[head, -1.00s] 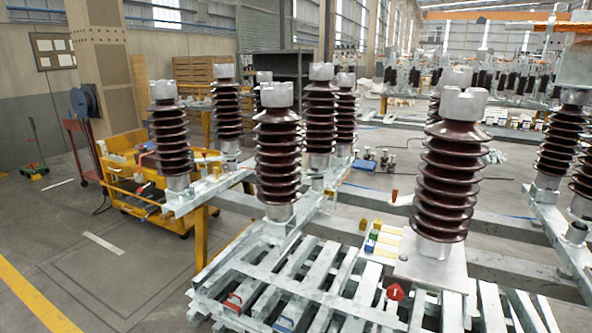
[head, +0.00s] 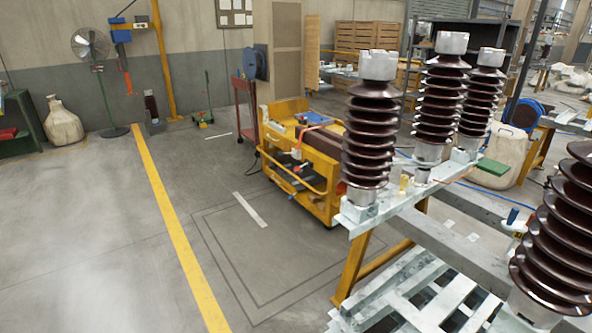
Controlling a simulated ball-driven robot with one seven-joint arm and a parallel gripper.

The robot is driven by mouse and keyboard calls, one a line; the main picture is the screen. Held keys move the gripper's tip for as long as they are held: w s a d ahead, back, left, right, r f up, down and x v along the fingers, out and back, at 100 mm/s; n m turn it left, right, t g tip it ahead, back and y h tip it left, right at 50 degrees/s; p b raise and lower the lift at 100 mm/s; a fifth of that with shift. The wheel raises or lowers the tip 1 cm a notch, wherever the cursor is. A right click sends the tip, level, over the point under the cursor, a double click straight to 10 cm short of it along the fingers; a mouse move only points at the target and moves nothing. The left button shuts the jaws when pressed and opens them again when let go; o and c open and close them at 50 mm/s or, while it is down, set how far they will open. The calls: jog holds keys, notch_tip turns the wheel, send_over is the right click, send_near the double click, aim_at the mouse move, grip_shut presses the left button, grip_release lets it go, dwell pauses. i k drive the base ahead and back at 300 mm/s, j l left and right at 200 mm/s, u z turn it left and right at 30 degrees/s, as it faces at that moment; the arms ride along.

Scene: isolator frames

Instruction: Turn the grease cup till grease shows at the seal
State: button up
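My gripper is not in view. I cannot pick out the grease cup or its seal for certain. Brown ribbed insulators (head: 370,135) with grey metal caps stand upright on a galvanized frame (head: 352,218) with yellow legs. A small yellow fitting (head: 404,182) stands on the frame beside the nearest insulator's base. A small part with a blue top (head: 513,215) stands farther right, partly behind the large insulator (head: 565,240) at the right edge. Both small parts are too small to name.
A yellow cart (head: 315,205) with tools stands left of the frame. A slatted grey pallet (head: 425,290) lies at the bottom right. A fan (head: 90,45) and a sack (head: 64,122) stand at the back left. The floor left of the yellow line (head: 170,205) is clear.

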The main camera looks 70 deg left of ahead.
aim_at(405, 179)
jog(key=i+j+u, duration=0.1)
jog(key=u, duration=0.4)
jog(key=i+u, duration=0.25)
jog(key=u, duration=0.25)
jog(key=i+u, duration=0.2)
jog(key=u, duration=0.3)
jog(key=i+l, duration=0.35)
jog(key=i, duration=0.15)
